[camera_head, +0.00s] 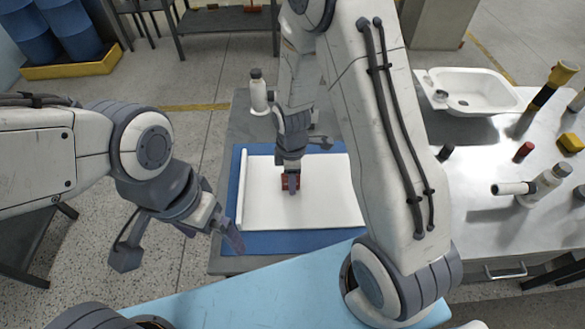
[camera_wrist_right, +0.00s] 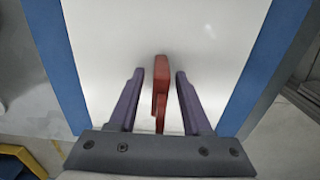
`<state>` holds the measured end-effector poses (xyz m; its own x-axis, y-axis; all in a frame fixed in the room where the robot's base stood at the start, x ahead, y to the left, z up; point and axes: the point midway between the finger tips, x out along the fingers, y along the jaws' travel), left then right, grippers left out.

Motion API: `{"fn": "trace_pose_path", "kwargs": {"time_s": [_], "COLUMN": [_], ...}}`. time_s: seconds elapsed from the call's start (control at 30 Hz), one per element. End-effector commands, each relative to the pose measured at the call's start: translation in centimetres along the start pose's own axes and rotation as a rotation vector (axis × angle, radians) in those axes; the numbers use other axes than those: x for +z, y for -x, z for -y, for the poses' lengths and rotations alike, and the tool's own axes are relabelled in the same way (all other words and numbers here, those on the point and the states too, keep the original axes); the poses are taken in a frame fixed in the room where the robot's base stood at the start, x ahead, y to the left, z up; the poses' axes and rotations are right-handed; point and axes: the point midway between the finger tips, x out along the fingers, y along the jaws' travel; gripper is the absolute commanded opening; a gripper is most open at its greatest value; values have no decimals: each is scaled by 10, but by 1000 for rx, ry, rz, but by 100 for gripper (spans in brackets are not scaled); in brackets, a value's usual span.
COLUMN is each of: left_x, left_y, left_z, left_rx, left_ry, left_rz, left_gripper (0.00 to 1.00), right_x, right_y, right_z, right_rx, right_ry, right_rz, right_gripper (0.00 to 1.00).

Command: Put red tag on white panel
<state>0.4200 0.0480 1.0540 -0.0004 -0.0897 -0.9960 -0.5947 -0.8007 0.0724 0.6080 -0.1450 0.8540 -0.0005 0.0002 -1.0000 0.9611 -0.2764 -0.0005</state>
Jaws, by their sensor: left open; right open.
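The white panel (camera_head: 325,205) lies on a blue mat, and it fills much of the right wrist view (camera_wrist_right: 215,40). The red tag (camera_head: 285,181) is at the panel's left-middle part in the head view, partly hidden by my right gripper (camera_head: 292,185). In the right wrist view the red tag (camera_wrist_right: 160,88) stands between the two purple fingers of my right gripper (camera_wrist_right: 160,85), with a gap on each side. The gripper is open around it. Whether the tag touches the panel is hard to tell. My left gripper (camera_head: 185,240) is open and empty, left of the mat.
The blue mat (camera_head: 270,242) lies on a grey table. A white bottle (camera_head: 259,92) stands behind it. At right, a metal table (camera_head: 485,235) holds a white tub shell (camera_head: 475,90), a red cylinder (camera_head: 523,152) and other items. A light-blue surface (camera_head: 240,290) is in front.

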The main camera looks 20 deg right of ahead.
Motion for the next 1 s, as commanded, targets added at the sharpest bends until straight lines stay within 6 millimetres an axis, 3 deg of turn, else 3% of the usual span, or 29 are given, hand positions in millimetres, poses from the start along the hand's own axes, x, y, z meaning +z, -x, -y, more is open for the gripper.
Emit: {"fn": "trace_pose_path", "kwargs": {"time_s": [0.4, 0.7, 0.83, 1.0], "left_x": [0, 0, 0, 0], "left_y": [-1, -1, -1, -1], "left_z": [0, 0, 0, 0], "left_rx": [0, 0, 0, 0], "left_ry": [0, 0, 0, 0], "left_rz": [0, 0, 0, 0], "left_gripper": [100, 100, 100, 100], "right_x": [-1, -3, -25, -51], "right_y": [83, 119, 141, 177], "right_z": [-2, 3, 35, 117], "right_rx": [7, 4, 9, -2], "right_ry": [0, -11, -100, -334], "right_rz": [-3, -3, -18, -53], "right_gripper": [49, 49, 49, 49]}}
